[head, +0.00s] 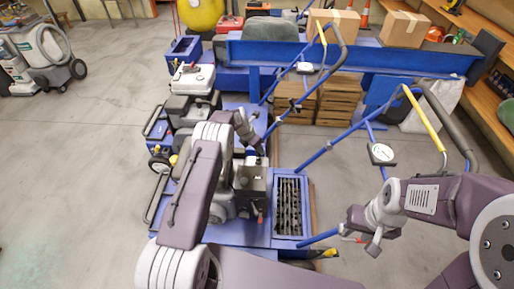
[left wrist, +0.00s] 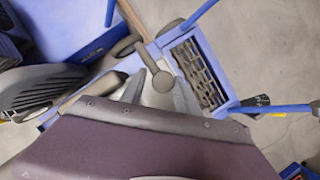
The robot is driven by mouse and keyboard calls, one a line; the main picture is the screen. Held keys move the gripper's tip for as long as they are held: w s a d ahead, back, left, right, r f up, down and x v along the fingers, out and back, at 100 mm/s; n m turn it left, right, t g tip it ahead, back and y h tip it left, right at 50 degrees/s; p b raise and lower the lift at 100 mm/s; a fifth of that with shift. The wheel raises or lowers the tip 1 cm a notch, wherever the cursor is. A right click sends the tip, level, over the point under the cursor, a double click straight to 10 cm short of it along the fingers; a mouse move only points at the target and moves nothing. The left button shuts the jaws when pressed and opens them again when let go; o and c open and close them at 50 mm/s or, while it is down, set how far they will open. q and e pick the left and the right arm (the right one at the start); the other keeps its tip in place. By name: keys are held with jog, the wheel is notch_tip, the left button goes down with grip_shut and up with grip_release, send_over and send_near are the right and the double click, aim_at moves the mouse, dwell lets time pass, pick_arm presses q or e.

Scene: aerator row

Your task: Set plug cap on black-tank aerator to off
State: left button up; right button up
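Several blue aerators stand in a row. The nearest aerator (head: 225,232) has a grey engine and a tined grate (head: 291,207); its grate also shows in the left wrist view (left wrist: 197,72). Behind it is one with a dark top (head: 190,107), then one with a white tank (head: 193,77). My left arm covers part of the row, and I cannot make out a plug cap in the head view. My left gripper (left wrist: 158,94) is open, with a grey round knob on a stalk (left wrist: 163,82) showing between its fingers. My right gripper (head: 368,243) hangs right of the grate, away from the aerators; its fingers are unclear.
A blue beam (head: 350,57), wooden crates (head: 335,100) and cardboard boxes (head: 404,29) stand behind. A grey machine (head: 45,55) is far left.

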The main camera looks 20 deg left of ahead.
pick_arm(q)
grip_shut()
jog(key=shift+w+d+f+b, duration=0.1)
jog(key=shift+f+b, duration=0.05)
jog(key=shift+b, duration=0.2)
jog(key=b, duration=0.2)
jog(key=g+b, duration=0.1)
jog(key=b, duration=0.2)
jog(key=shift+w+r, duration=0.2)
jog(key=shift+r, duration=0.05)
jog(key=shift+s+r+b, duration=0.1)
jog(key=shift+r+b, duration=0.15)
jog(key=shift+b, duration=0.1)
jog(key=shift+r, duration=0.1)
